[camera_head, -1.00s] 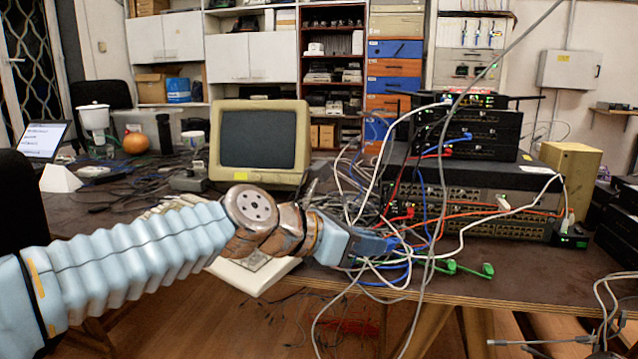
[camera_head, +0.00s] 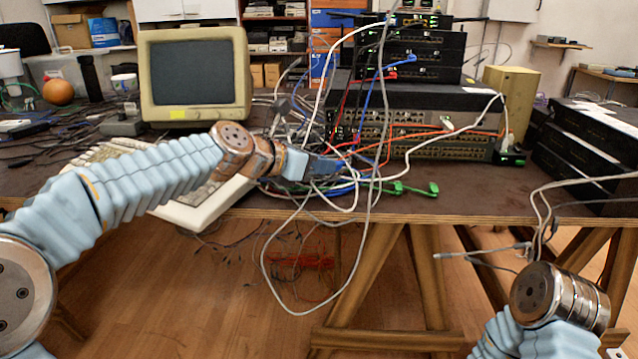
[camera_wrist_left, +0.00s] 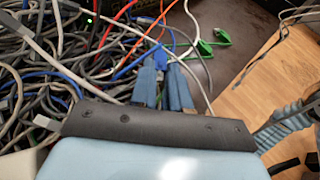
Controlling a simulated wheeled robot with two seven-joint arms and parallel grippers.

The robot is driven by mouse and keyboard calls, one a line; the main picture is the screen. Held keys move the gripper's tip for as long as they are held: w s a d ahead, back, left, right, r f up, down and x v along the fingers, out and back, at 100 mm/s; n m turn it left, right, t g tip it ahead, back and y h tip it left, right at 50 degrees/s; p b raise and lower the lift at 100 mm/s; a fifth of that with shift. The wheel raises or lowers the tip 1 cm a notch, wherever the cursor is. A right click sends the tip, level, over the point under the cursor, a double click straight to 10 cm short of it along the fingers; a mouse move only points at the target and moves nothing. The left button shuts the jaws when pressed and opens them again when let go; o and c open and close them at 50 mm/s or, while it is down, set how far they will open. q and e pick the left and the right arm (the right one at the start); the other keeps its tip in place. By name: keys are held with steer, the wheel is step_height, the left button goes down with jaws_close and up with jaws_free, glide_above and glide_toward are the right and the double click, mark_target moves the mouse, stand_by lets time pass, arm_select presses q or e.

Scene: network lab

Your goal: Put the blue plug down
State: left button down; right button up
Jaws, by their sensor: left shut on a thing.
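My left gripper (camera_head: 332,167) reaches in from the left to the cable tangle at the front of the network rack. In the left wrist view its two blue-grey fingers (camera_wrist_left: 163,88) are shut on a small bright blue plug (camera_wrist_left: 160,60). The plug is partly hidden between the fingers, and a blue cable runs near it. In the head view the plug is too small and crowded by cables to make out clearly. I cannot tell whether it touches the table (camera_head: 460,205). My right arm shows at the lower right, but its gripper is out of view.
Stacked switches (camera_head: 415,130) stand behind the gripper. Green plugs (camera_head: 433,188) lie to its right near the table edge. A keyboard (camera_head: 190,200) and an old monitor (camera_head: 195,75) are at the left. Loose grey cables hang over the front edge. Bare table lies right of the green plugs.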

mark_target(320, 194)
arm_select(q)
steer(key=shift+w+f+b, duration=0.2)
steer(key=shift+f+b, duration=0.2)
steer(key=shift+f, duration=0.6)
steer(key=shift+w+f+b, duration=0.2)
steer(key=shift+f+b, duration=0.15)
steer(key=shift+f, duration=0.6)
steer(key=shift+f, duration=0.1)
steer(key=shift+f, duration=0.25)
steer(key=c, duration=1.1)
jaws_free()
